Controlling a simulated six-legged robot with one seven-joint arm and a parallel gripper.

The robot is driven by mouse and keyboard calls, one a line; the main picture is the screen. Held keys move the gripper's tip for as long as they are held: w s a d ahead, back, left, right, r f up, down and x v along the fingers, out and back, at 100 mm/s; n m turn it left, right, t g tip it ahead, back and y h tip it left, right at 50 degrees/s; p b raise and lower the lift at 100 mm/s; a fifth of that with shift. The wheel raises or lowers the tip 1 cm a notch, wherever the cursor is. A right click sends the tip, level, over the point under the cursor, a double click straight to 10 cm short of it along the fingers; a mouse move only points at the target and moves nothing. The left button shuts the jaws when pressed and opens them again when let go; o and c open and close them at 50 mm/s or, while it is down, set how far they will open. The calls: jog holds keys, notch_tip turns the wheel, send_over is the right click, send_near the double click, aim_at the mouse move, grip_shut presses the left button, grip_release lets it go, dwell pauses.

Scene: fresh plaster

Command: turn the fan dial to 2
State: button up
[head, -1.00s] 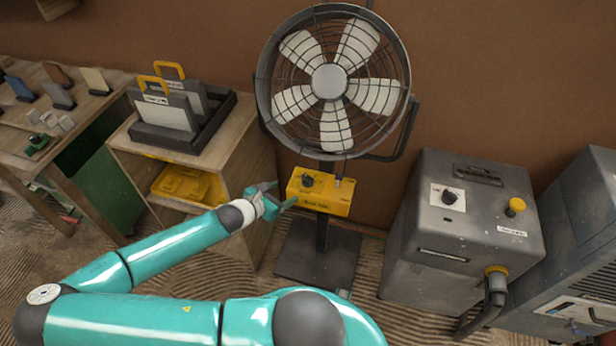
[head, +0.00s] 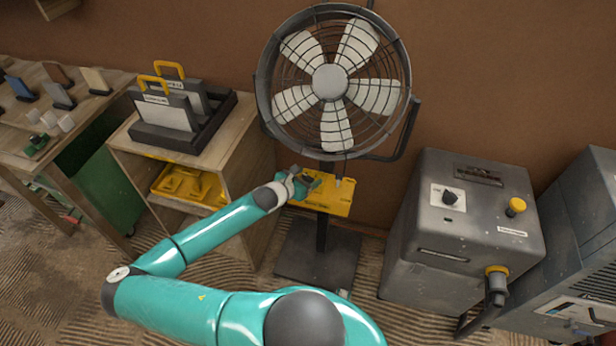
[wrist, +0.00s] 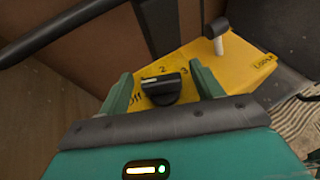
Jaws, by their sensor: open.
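The fan (head: 330,82) stands against the brown wall in the head view, with a yellow control box (head: 335,200) on its post. In the wrist view the black dial (wrist: 162,92) sits on the yellow box (wrist: 205,68), with "Off", "2" and "3" legible around it. A pale mark shows on the dial's upper left side; I cannot tell exactly which setting it points to. My gripper (head: 308,182) is at the box's left part and hides the dial in the head view. Its open green fingers (wrist: 162,84) stand either side of the dial, with gaps visible.
A wooden shelf (head: 190,165) with a dark tray stands left of the fan.

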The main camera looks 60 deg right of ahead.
jog(key=shift+s+d+f, duration=0.1)
jog(key=shift+d+f, duration=0.1)
jog(key=shift+d, duration=0.25)
jog(key=c, duration=1)
